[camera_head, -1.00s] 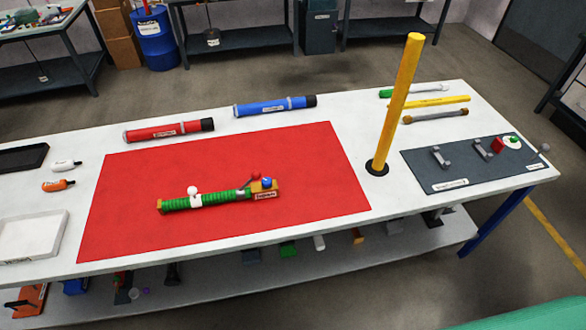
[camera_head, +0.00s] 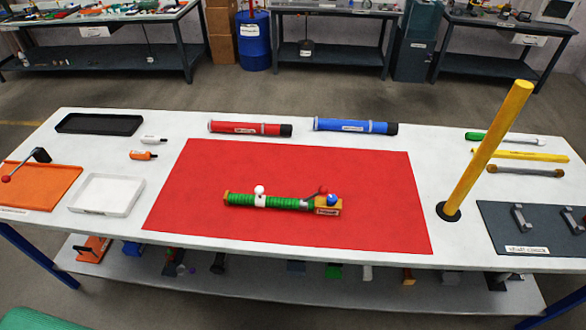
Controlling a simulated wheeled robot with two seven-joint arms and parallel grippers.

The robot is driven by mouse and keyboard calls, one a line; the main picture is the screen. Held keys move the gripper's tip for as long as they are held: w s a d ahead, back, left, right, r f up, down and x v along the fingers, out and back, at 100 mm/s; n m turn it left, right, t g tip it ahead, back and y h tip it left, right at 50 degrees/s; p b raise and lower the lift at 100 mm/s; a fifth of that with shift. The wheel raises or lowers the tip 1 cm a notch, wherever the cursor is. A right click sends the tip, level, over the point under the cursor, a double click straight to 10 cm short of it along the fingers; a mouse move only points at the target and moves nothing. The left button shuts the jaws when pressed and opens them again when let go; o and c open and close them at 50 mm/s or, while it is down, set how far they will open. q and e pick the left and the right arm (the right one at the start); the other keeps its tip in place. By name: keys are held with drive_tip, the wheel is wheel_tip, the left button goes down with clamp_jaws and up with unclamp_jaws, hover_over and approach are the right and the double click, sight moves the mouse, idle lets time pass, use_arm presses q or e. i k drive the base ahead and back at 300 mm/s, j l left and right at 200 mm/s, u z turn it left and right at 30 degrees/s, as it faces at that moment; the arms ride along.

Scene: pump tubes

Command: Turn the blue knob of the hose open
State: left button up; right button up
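The green ribbed hose (camera_head: 277,201) lies across the red mat (camera_head: 200,170) on the white table. A white clamp with a white knob (camera_head: 259,190) sits near its left end. At its right end is a yellow-orange block (camera_head: 328,208) with a small label. The blue knob (camera_head: 333,199) is on top of this block, with a red-tipped lever (camera_head: 322,190) beside it. Neither of my grippers is in view.
A yellow post (camera_head: 487,150) stands upright right of the mat. Red (camera_head: 250,128) and blue (camera_head: 355,126) tubes lie behind the mat. A white tray (camera_head: 106,194), black tray (camera_head: 98,124) and orange board (camera_head: 38,186) are at left. A dark board (camera_head: 530,225) with brackets is at right.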

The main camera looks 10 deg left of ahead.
sight(332, 199)
drive_tip(key=k+l+z, duration=0.15)
drive_tip(key=z, duration=0.3)
drive_tip(key=k+l+z, duration=0.1)
drive_tip(key=l+z, duration=0.3)
